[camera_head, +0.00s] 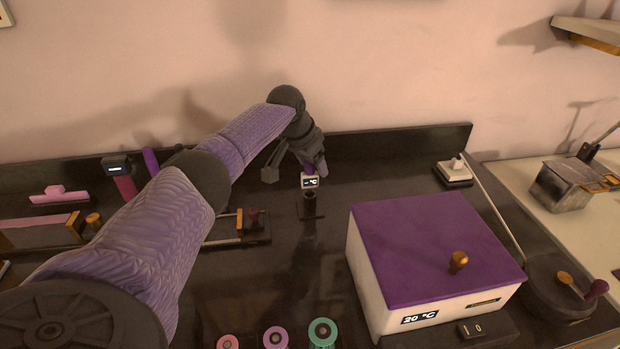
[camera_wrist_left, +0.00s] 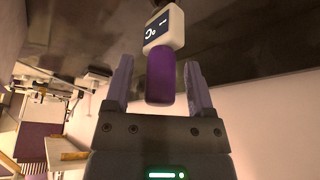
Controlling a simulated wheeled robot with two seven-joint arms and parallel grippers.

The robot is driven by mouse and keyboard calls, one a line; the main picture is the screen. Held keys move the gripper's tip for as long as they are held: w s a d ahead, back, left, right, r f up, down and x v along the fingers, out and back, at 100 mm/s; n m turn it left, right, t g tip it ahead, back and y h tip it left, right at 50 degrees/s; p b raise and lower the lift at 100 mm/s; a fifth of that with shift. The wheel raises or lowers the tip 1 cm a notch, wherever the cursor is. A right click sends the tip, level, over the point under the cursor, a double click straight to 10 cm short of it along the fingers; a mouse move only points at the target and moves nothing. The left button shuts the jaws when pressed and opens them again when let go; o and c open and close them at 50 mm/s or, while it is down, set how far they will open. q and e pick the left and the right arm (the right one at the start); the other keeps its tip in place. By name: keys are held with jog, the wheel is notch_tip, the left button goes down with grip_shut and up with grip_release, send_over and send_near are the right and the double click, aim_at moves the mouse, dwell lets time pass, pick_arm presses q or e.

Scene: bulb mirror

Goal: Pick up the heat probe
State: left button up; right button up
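The heat probe has a white head (camera_head: 310,181) with a small °C display and a purple handle. It sits over a small dark holder (camera_head: 310,206) near the back of the black counter. My left gripper (camera_head: 297,166) is at the probe, coming from behind and above. In the left wrist view, the purple handle (camera_wrist_left: 160,78) lies between the two fingers of the gripper (camera_wrist_left: 158,70), with a gap on each side. The fingers are open, and the white head (camera_wrist_left: 165,27) is beyond their tips. My right gripper is not in view.
A white box with a purple lid (camera_head: 435,240) and a 20 °C display stands right of the probe. Several coloured rings (camera_head: 322,332) line the front. A device with a dark display (camera_head: 117,165) stands at left. The counter's raised back edge (camera_head: 400,143) is close behind.

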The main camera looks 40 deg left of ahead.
pick_arm(q)
grip_shut()
